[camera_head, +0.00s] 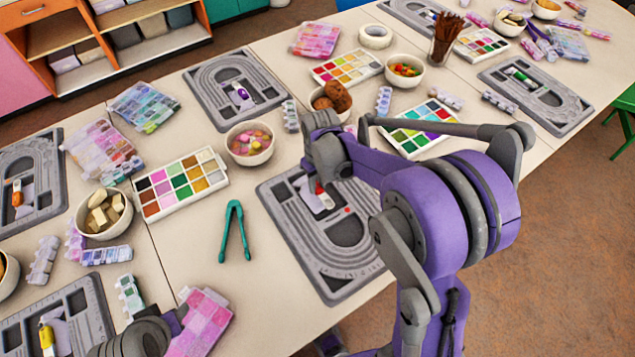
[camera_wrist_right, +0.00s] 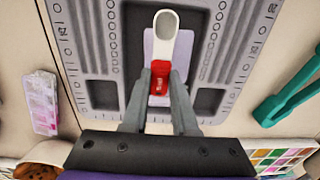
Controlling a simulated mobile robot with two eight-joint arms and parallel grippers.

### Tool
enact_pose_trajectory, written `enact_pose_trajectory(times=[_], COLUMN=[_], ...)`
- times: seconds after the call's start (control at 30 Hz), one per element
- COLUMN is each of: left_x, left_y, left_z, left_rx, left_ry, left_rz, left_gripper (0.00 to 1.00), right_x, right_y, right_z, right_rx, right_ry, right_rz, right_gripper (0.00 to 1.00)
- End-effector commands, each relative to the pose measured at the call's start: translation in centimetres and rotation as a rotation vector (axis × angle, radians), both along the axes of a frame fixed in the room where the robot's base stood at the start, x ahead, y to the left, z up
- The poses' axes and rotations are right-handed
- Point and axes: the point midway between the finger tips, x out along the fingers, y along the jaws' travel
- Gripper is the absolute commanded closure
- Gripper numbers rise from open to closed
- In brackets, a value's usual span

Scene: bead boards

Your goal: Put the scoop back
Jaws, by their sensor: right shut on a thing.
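The scoop, with a white bowl and a red handle, shows in the right wrist view (camera_wrist_right: 165,28) and in the head view (camera_head: 319,188). My right gripper (camera_wrist_right: 160,82) is shut on the red handle. The scoop is over a pale lilac patch (camera_wrist_right: 184,45) in a grey bead board (camera_head: 350,275). I cannot tell whether it touches the board or is just above it. My right arm hides part of the board in the head view. Of my left arm only a piece shows at the bottom left; its fingers are out of view.
Teal tweezers (camera_head: 235,230) lie left of the board. A bowl of beads (camera_head: 250,143), a bowl with brown lumps (camera_head: 331,98) and a paint palette (camera_head: 179,183) stand nearby. Other boards, such as one at the back (camera_head: 235,90), hold their own small tools.

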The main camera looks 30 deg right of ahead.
Motion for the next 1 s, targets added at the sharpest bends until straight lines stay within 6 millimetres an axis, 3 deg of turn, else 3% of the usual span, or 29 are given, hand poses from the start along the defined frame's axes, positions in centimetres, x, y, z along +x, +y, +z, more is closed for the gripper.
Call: enact_pose_trajectory(times=[0.43,0.47,0.6,1.0], left_x=[-0.2,-0.2,-0.2,-0.1], left_y=[0.0,0.0,0.0,0.0], left_z=[-1.2,-1.1,-1.0,-0.3], left_rx=[0.0,0.0,0.0,0.0], left_ry=[0.004,0.004,0.003,0.001], left_rz=[0.0,0.0,0.0,0.0], left_gripper=[0.5,0.5,0.5,0.5], right_x=[0.0,0.0,0.0,0.0], right_y=[0.0,0.0,0.0,0.0], right_z=[-1.3,-1.2,-1.1,-0.3], right_rx=[0.0,0.0,0.0,0.0], right_ry=[0.0,0.0,0.0,-0.001], right_rz=[0.0,0.0,0.0,0.0], right_gripper=[1.0,0.68,0.43,0.43])
